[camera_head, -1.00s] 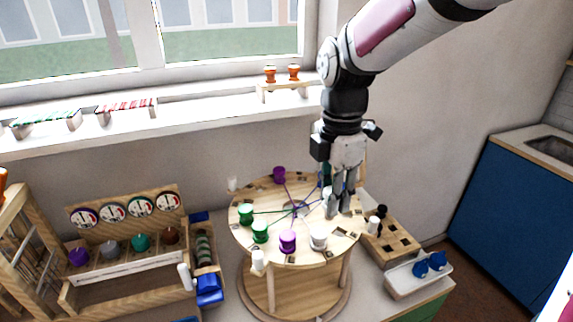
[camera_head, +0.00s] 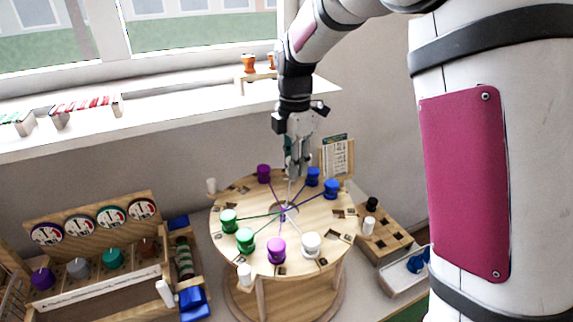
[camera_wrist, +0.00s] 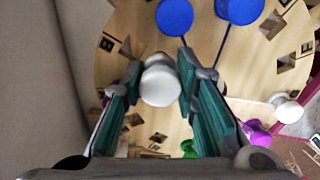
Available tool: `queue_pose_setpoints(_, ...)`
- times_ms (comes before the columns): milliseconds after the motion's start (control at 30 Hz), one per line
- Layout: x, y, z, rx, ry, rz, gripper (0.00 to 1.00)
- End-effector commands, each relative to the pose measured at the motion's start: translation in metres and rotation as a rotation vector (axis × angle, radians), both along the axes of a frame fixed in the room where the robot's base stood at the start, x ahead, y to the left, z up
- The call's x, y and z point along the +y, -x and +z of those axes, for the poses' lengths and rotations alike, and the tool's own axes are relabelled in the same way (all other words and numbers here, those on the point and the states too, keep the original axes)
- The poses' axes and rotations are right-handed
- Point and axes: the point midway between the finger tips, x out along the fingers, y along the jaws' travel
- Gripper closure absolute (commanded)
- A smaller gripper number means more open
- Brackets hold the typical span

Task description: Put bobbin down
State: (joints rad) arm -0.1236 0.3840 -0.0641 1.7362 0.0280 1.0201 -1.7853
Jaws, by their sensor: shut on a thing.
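My gripper (camera_head: 297,172) is over the back of the round wooden board (camera_head: 330,214), between a purple bobbin (camera_head: 264,173) and a blue bobbin (camera_head: 313,176). In the wrist view its teal fingers (camera_wrist: 158,78) are shut on a white bobbin (camera_wrist: 160,84). The fingers largely hide this bobbin in the head view. I cannot tell whether it touches the board. A second blue bobbin (camera_head: 331,189) stands to the right. Two green bobbins (camera_head: 229,221) (camera_head: 245,239), a purple bobbin (camera_head: 276,250) and another white bobbin (camera_head: 310,245) stand along the front. Threads run to the board's centre (camera_head: 288,212).
A wooden block with square holes (camera_head: 385,247) and a white tray with blue pieces (camera_head: 400,278) stand to the right. A pattern card (camera_head: 335,158) stands behind the board. A rack with dials (camera_head: 100,232) is at the left. The window sill (camera_head: 180,118) is behind.

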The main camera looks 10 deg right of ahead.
Motion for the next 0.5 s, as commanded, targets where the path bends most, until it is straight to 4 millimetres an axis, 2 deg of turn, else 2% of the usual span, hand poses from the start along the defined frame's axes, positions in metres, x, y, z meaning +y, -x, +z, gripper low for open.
queue_pose_setpoints(133, 0.002, -0.021, -0.002, 0.0, 0.0, 0.001, 1.0)
queue_pose_setpoints(367, 0.002, -0.035, -0.004, 0.0, 0.0, 0.001, 1.0)
queue_pose_setpoints(500, 0.002, -0.033, -0.022, 0.005, 0.001, 0.001, 1.0)
